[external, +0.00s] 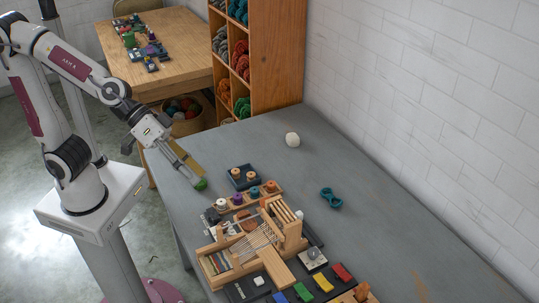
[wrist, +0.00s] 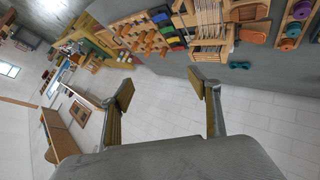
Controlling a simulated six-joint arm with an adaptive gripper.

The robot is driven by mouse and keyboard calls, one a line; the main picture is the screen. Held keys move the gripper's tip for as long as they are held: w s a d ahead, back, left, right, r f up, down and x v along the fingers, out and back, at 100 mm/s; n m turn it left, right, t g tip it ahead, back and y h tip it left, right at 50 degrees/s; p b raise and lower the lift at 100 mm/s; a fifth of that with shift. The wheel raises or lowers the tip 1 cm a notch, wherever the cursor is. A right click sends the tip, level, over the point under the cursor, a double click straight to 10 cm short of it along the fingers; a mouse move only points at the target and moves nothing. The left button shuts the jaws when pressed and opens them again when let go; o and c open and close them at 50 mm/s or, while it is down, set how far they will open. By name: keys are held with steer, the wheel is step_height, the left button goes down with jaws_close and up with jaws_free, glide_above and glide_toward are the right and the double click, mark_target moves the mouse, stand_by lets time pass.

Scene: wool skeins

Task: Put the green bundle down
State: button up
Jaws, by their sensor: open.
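The green bundle (external: 201,184) is a small round clump at the left edge of the grey table in the external view. My gripper (external: 193,172) is right at it, its fingertips just above and left of the bundle. I cannot tell whether they touch it. In the wrist view my gripper (wrist: 165,90) has its two fingers spread wide, with nothing visible between them. The green bundle cannot be made out in the wrist view.
A wooden loom (external: 253,245) and a dark tray with spools (external: 243,176) stand close by. A teal skein (external: 330,198) and a white ball (external: 292,140) lie farther right. The table's back and right are mostly clear. A wooden shelf (external: 277,60) holds yarn.

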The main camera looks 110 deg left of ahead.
mark_target(199, 186)
steer(key=w+a+f+n+g+y, duration=0.2)
steer(key=w+a+f+n+y, duration=0.2)
steer(key=a+f+n, duration=0.45)
steer(key=w+a+f+n+g+y, duration=0.1)
steer(key=w+a+f+n+y, duration=0.35)
steer(key=a, duration=0.65)
steer(key=s+a+f+n+g+y, duration=0.1)
steer(key=s+a+f+g, duration=0.1)
steer(key=s+f+g, duration=0.2)
steer(key=s+a+f+n+g+y, duration=0.1)
steer(key=s+f+g, duration=0.4)
steer(key=s, duration=0.5)
steer(key=s+a+f+n+g+y, duration=0.1)
steer(key=s+a+f+n+g, duration=0.1)
steer(key=s+f, duration=0.4)
steer(key=shift+s+a+f+n+g+y, duration=0.15)
steer(key=shift+s+a+n+g, duration=0.1)
steer(key=shift+s+g, duration=0.3)
steer(key=shift+s+a+f+n+g+y, duration=0.15)
steer(key=shift+s+n+g, duration=0.15)
steer(key=shift+g, duration=0.35)
steer(key=shift+s+d, duration=0.1)
steer(key=shift+s, duration=0.2)
steer(key=shift+g, duration=0.3)
steer(key=shift+f, duration=0.1)
steer(key=shift+x, duration=1.3)
